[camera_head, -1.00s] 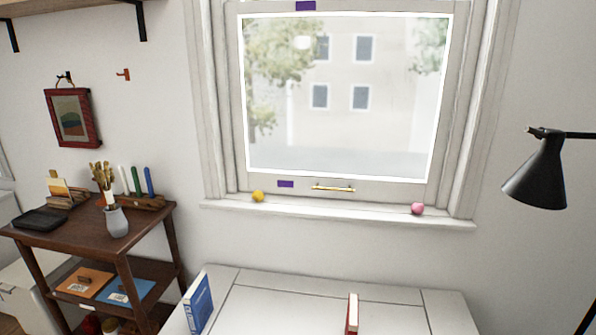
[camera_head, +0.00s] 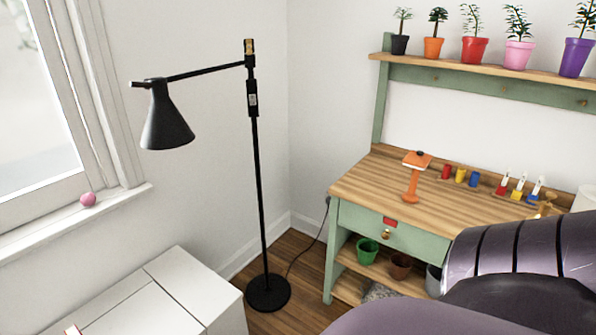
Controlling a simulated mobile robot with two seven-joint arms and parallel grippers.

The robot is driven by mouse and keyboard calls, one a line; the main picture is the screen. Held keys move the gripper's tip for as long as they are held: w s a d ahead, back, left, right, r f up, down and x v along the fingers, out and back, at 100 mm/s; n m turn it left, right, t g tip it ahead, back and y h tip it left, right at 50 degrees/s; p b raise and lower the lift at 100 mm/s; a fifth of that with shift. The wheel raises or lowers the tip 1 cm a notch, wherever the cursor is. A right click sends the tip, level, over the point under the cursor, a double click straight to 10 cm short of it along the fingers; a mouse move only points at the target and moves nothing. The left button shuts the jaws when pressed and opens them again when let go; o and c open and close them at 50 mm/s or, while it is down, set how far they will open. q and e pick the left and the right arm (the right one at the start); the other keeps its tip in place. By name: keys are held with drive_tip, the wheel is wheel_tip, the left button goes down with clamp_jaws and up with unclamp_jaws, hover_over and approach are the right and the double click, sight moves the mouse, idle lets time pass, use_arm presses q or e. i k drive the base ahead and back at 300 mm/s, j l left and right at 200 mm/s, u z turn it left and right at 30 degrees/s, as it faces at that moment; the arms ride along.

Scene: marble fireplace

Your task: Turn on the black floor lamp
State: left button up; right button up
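The black floor lamp (camera_head: 259,185) stands upright in the corner, between the window wall and a green workbench. Its round base (camera_head: 268,292) rests on the wooden floor. Its arm reaches left to a cone-shaped shade (camera_head: 167,118) that points down. A small box with a light label (camera_head: 252,98) sits high on the pole, below the joint. No glow shows from the shade. Part of my own arm fills the lower right corner. Neither gripper is in view.
A white chest (camera_head: 178,290) stands left of the lamp base. A cord runs along the floor to the wall. A narrow strip of floor is clear around the base.

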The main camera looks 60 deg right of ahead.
sight(252, 98)
drive_tip(key=z, duration=1.5)
